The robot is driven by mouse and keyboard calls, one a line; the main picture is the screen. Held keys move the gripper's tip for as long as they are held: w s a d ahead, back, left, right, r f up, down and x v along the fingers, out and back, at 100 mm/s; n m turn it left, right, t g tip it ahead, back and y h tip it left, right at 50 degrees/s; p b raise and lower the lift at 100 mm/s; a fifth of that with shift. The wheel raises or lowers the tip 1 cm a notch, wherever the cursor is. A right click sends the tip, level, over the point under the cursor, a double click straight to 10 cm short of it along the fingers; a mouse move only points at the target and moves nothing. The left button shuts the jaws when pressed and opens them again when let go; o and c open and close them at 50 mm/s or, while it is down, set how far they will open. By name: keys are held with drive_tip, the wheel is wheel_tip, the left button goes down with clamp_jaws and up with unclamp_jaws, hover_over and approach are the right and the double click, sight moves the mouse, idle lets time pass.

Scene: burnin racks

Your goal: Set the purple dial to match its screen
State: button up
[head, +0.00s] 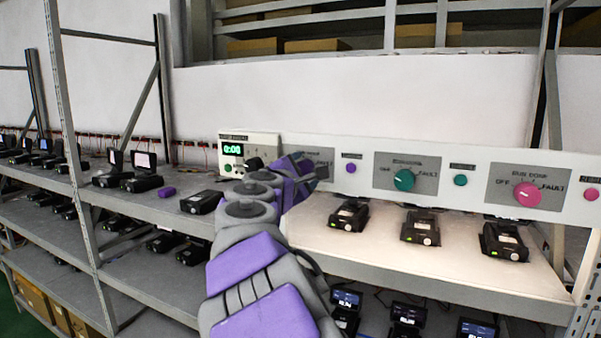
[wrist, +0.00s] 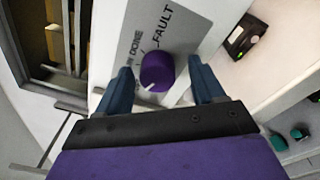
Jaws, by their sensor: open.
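The purple dial (wrist: 157,73) is on a grey label plate (wrist: 185,30) in the wrist view. The plate reads "DONE" and "FAULT"; other lettering is partly covered. The dial's white mark points toward the lower left of that picture. My gripper (wrist: 160,80) is open, with one finger on each side of the dial; whether they touch it I cannot tell. In the head view my gripper (head: 312,170) covers the dial. A black device (head: 349,215) sits on the shelf below that panel; its display is too small to read.
A teal dial (head: 404,180) and a pink dial (head: 527,194) are on the same white panel, to the right. A small purple button (head: 351,168) is beside my gripper. A box with a green display (head: 233,150) stands to the left. The shelf (head: 385,262) holds several devices.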

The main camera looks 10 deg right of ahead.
drive_tip(key=shift+d, duration=0.2)
drive_tip(key=shift+c, duration=0.3)
drive_tip(key=shift+a, duration=0.1)
drive_tip(key=shift+c, duration=0.8)
drive_tip(key=shift+a, duration=0.7)
drive_tip(key=c, duration=0.5)
drive_tip(key=shift+d, duration=0.15)
drive_tip(key=c, duration=0.3)
drive_tip(key=shift+c, duration=0.2)
drive_tip(key=shift+m+b, duration=0.3)
drive_tip(key=shift+b, duration=0.15)
drive_tip(key=m+b, duration=0.2)
drive_tip(key=b, duration=0.1)
drive_tip(key=m+b, duration=0.6)
drive_tip(key=shift+w+d+f+h, duration=0.1)
drive_tip(key=shift+w+f+h, duration=0.05)
drive_tip(key=shift+f+h, duration=0.15)
drive_tip(key=shift+m, duration=0.4)
